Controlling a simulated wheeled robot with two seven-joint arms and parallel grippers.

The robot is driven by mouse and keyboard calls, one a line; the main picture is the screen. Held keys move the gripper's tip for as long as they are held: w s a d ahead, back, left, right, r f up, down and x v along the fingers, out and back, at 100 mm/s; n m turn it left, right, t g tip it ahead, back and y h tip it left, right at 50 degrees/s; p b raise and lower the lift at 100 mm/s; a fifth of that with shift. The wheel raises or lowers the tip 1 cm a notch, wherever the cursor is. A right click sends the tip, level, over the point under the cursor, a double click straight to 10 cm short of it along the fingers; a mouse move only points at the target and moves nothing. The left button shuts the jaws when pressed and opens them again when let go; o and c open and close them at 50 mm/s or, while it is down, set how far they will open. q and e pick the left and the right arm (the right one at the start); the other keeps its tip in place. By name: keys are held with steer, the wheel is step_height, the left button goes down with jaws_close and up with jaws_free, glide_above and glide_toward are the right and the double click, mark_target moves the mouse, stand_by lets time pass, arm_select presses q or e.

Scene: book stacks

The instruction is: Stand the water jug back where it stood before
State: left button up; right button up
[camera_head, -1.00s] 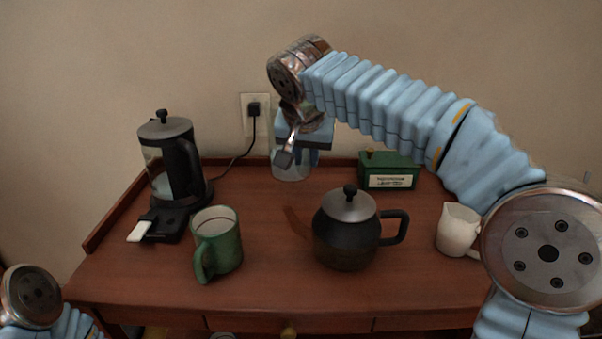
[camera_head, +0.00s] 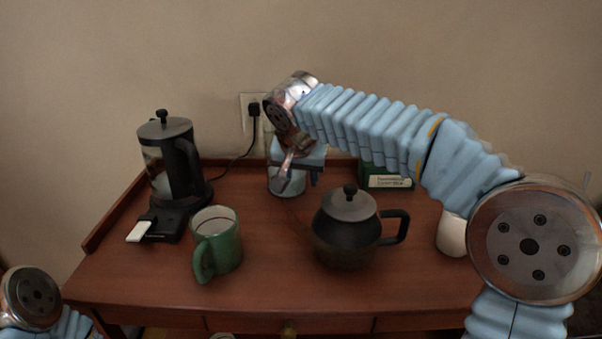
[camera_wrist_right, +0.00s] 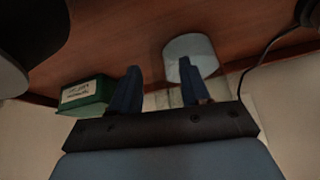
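The water jug (camera_head: 287,185) is a clear glass vessel at the back of the desk, below the wall socket. My right gripper (camera_head: 298,172) is over it from above and hides its upper part. The jug has shifted along with this gripper, so the gripper looks shut on it, with its fingers a little apart. In the right wrist view, one finger overlaps the jug's pale round outline (camera_wrist_right: 190,48). I cannot tell whether its base touches the desk. My left gripper is out of view; only part of my left arm shows at lower left.
A dark teapot (camera_head: 345,235) and green mug (camera_head: 218,247) stand in front. A French press (camera_head: 170,165) stands left. A green box (camera_head: 388,181) and white pitcher (camera_head: 452,235) are at right, partly behind my arm. Desk (camera_head: 265,235) is bare between mug and teapot.

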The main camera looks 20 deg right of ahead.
steer(key=p+v, duration=0.1)
steer(key=v, duration=1.1)
